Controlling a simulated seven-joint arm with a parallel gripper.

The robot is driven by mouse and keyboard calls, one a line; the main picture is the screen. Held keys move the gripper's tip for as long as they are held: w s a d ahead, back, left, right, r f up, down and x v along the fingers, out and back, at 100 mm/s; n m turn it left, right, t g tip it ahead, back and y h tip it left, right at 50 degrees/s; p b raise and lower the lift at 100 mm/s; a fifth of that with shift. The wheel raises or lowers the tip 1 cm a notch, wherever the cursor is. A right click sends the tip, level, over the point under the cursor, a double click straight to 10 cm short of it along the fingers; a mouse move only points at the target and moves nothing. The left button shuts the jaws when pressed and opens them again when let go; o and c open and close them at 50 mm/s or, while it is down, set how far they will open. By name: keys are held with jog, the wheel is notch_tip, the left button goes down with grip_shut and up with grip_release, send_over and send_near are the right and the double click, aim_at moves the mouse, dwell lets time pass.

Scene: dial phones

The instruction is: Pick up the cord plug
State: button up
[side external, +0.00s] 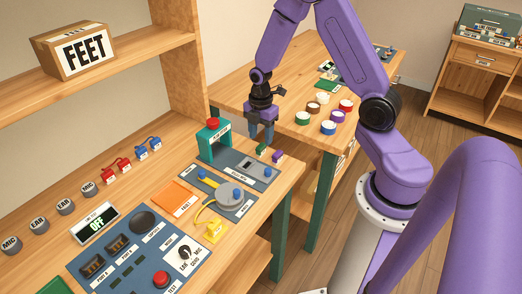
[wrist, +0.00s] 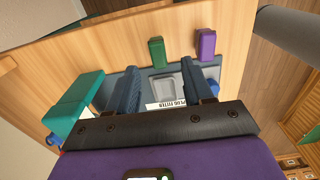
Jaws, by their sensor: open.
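A yellow plug-like block (side external: 215,231) with a yellow cord stands near the front edge of the table, beside a grey round reel (side external: 230,196); it looks like the cord plug. It is not clearly visible in the wrist view. My gripper (side external: 262,137) points down above the far end of the table, well apart from the yellow block. In the wrist view my gripper (wrist: 170,74) has its two fingers spread with nothing between them, above a grey plug tester (wrist: 165,88). A green block (wrist: 157,52) and a purple block (wrist: 206,44) lie just beyond the fingertips.
A teal arch with a red top (side external: 213,140) stands left of my gripper. An orange pad (side external: 177,196) and a control panel (side external: 130,255) lie nearer the camera. Red plugs (side external: 117,172) and blue plugs (side external: 149,149) line the back. A second table holds several colored round pots.

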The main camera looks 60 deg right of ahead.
aim_at(261, 145)
jog(key=shift+w+d+f, duration=0.1)
jog(key=shift+d+f, duration=0.05)
jog(key=shift+f, duration=2.45)
grip_shut()
